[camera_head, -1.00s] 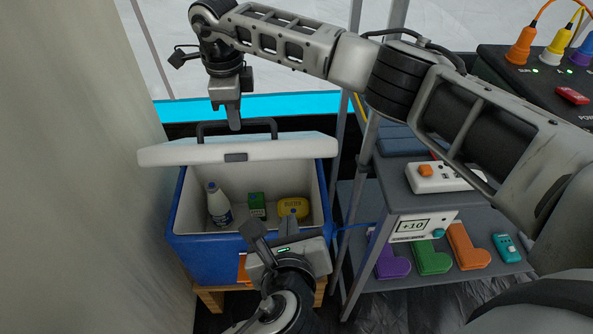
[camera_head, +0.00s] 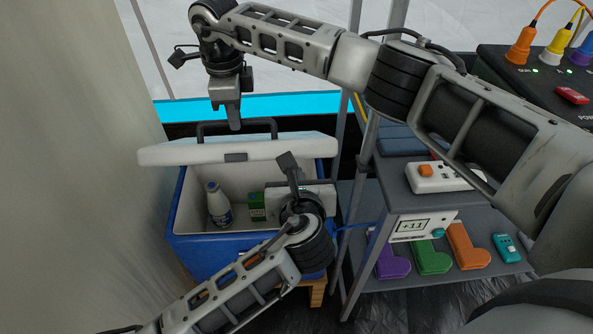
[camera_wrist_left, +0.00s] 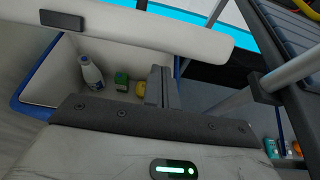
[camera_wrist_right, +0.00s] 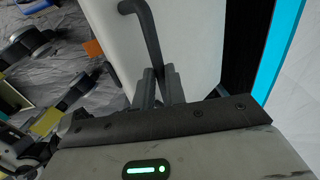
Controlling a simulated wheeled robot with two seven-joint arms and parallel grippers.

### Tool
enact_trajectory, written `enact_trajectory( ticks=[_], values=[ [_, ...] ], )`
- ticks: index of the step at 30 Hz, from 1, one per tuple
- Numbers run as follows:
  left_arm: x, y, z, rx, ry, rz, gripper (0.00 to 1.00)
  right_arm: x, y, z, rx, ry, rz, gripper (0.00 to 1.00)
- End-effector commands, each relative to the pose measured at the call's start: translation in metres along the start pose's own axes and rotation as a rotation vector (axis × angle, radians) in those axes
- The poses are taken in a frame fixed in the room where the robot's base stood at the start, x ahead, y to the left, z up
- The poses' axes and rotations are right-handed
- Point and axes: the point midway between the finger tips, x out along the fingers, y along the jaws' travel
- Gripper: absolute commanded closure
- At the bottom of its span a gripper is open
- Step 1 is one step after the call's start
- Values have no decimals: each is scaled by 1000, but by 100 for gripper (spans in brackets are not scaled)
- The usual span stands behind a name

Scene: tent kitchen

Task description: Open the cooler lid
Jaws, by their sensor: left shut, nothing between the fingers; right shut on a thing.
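The blue cooler (camera_head: 185,250) stands with its white lid (camera_head: 285,150) raised, showing the pale inside. The lid's dark handle (camera_head: 262,122) sticks up at its far edge. My right gripper (camera_head: 236,124) is shut on this handle; the right wrist view shows the handle (camera_wrist_right: 148,35) running down to the fingers. My left gripper (camera_wrist_left: 160,75) is shut and empty, over the right part of the cooler. The lid (camera_wrist_left: 140,32) spans the top of the left wrist view.
A milk bottle (camera_head: 218,207), a green carton (camera_head: 257,207) and a yellow item (camera_wrist_left: 140,90) are in the cooler. A metal shelf (camera_head: 345,290) stands close on the right, with a power strip (camera_head: 440,178). A tent wall (camera_head: 75,170) is close on the left.

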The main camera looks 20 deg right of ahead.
Motion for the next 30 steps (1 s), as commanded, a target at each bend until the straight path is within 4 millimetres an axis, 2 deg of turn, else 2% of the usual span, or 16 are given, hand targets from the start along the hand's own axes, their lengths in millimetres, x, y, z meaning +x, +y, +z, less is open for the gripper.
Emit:
enact_trajectory(
  ticks=[1, 14, 21, 27, 28, 30],
  values=[
    [2, 0, 3, -1, 0, 1, 100, 9, -4, -6, 11, 12, -7, 100],
    [2, 0, 8, 0, 1, 0, 100, 9, -4, -6, 11, 12, -7, 100],
    [6, 0, 29, -1, -4, -1, 100, 9, -3, -6, 10, 11, -6, 100],
    [6, 0, 31, -2, -10, -1, 100, 9, -2, -5, 8, 12, -1, 100],
    [6, 0, 32, -2, -11, -1, 100, 9, -1, -5, 8, 12, 0, 82],
    [6, 1, 32, -2, -12, 0, 100, 8, -1, -4, 7, 12, 1, 66]
  ],
)
